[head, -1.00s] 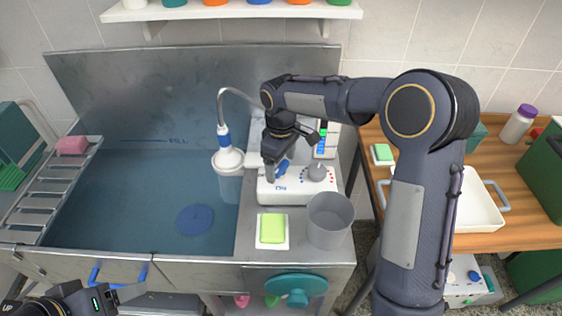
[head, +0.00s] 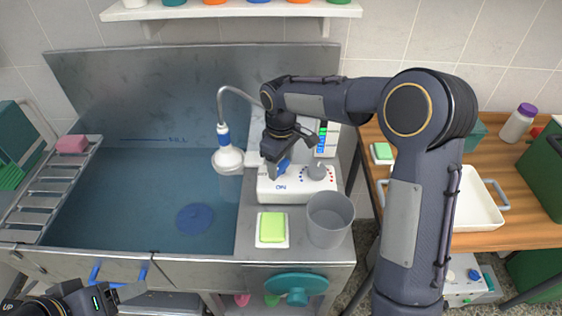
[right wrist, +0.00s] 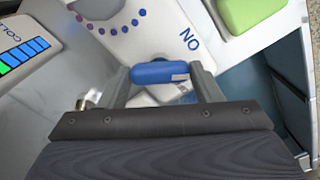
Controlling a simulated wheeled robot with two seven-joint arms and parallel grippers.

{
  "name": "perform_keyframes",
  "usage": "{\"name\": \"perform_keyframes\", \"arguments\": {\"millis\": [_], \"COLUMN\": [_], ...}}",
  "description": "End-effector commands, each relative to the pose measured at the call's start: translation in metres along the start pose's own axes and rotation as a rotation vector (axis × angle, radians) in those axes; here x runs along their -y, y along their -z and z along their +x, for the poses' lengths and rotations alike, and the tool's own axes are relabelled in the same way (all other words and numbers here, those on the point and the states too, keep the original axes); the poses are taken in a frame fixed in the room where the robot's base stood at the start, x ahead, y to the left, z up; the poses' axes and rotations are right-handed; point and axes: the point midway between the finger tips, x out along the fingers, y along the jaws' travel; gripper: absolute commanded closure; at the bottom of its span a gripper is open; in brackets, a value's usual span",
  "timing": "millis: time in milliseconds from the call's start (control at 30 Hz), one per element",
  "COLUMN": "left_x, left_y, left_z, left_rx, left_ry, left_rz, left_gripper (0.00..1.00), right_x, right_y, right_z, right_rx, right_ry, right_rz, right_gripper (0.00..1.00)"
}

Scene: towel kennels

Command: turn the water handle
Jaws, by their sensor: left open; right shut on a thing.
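The water handle is a small blue lever (head: 284,166) on the white control box (head: 297,195) beside the steel tub. My right gripper (head: 280,161) is shut on it from above. In the right wrist view the blue handle (right wrist: 160,72) lies between the two fingers, close to the printed "ON" mark. In the head view the arm and fingers hide part of the handle. My left gripper (head: 118,290) is open and empty at the lower left, by the tub's front.
A shower head (head: 228,158) hangs over the tub (head: 100,170). A grey cup (head: 330,217) and a green sponge (head: 272,228) stand in front of the box. A blue bar (head: 118,272) is on the tub front.

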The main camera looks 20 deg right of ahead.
Motion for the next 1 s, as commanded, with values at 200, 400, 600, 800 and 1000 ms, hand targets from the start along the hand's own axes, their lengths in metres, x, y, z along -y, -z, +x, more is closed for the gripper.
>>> {"name": "perform_keyframes", "arguments": {"millis": [200,400,600,800,1000], "left_x": [0.0006,0.001,0.0011,0.0012,0.0012], "left_y": [-0.0007,-0.0011,-0.0013,-0.0014,-0.0014], "left_z": [0.0013,0.0021,0.0025,0.0027,0.0027], "left_rx": [0.0,0.0,0.0,0.0,0.0], "left_ry": [0.0,0.0,0.0,0.0,0.0], "left_rz": [0.0,0.0,0.0,0.0,0.0], "left_gripper": [0.34,0.34,0.34,0.34,0.34], "right_x": [0.0,0.0001,-0.0001,-0.0002,-0.0004], "right_y": [0.0004,0.0005,0.0005,0.0004,0.0004], "right_z": [-0.0006,-0.0009,-0.001,-0.0011,-0.0013], "right_rx": [-0.001,-0.001,-0.002,-0.002,-0.002], "right_ry": [-0.001,-0.001,-0.001,-0.001,-0.001], "right_rz": [0.132,0.271,0.383,0.449,0.472], "right_gripper": [0.65,0.65,0.65,0.65,0.65]}}
